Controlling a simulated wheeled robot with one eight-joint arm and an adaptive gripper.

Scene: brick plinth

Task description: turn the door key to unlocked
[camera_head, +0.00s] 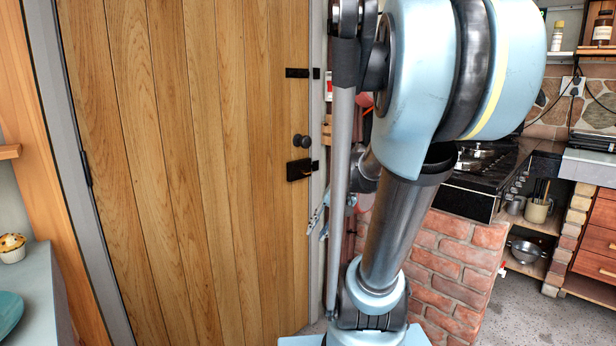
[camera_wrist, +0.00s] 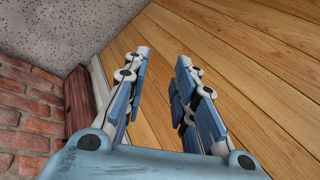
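The wooden door (camera_head: 180,150) stands shut in the head view. A black lock box (camera_head: 298,169) sits on its right edge, below a round black knob (camera_head: 300,141). A small brass-coloured spot shows at the lock box, but the key is too small to make out. In the wrist view, my gripper (camera_wrist: 166,58) is open and empty, its two blue-and-white fingers apart in front of the door planks (camera_wrist: 235,55). The lock and key are not in the wrist view. In the head view my gripper is mostly hidden behind my arm.
Shelves with pots (camera_head: 525,250) are at right. A grey counter (camera_head: 45,295) with a cupcake (camera_head: 12,247) is at left. The space before the door is clear.

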